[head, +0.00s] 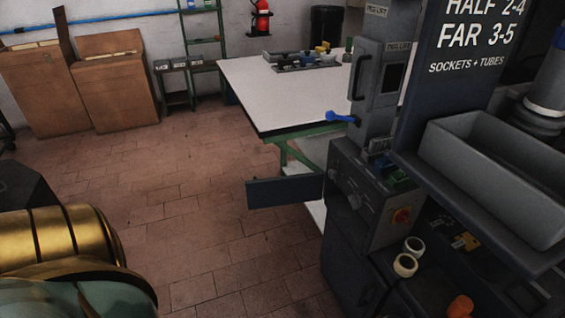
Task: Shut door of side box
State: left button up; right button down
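The grey side box (370,200) is fixed to the machine at the centre right, with dials and a red knob on a yellow plate on its front. A dark flat panel (285,191), which looks like its door, sticks out to the left from the box's left edge, standing open over the floor. A gold and teal part of my own arm fills the lower left corner, well apart from the panel. Neither gripper can be made out in this view.
A white-topped table (290,92) with a green frame stands behind the panel. A blue-knobbed lever (341,117) sticks out above the box. A grey tray (490,170) and tape rolls (405,264) are at right. Brick floor (190,220) lies clear between my arm and the panel.

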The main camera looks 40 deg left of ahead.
aim_at(262, 193)
jog(key=j+z, duration=0.15)
jog(key=j, duration=0.35)
jog(key=j+z, duration=0.2)
jog(key=j, duration=0.3)
jog(key=j+z, duration=0.15)
jog(key=j, duration=0.3)
jog(key=j+z, duration=0.2)
jog(key=j, duration=0.3)
jog(key=k+j+z, duration=0.15)
jog(key=j, duration=0.3)
jog(key=k+j+z, duration=0.2)
jog(key=j, duration=0.3)
jog(key=j+z, duration=0.15)
jog(key=j, duration=0.3)
jog(key=k+j+z, duration=0.2)
jog(key=j, duration=0.2)
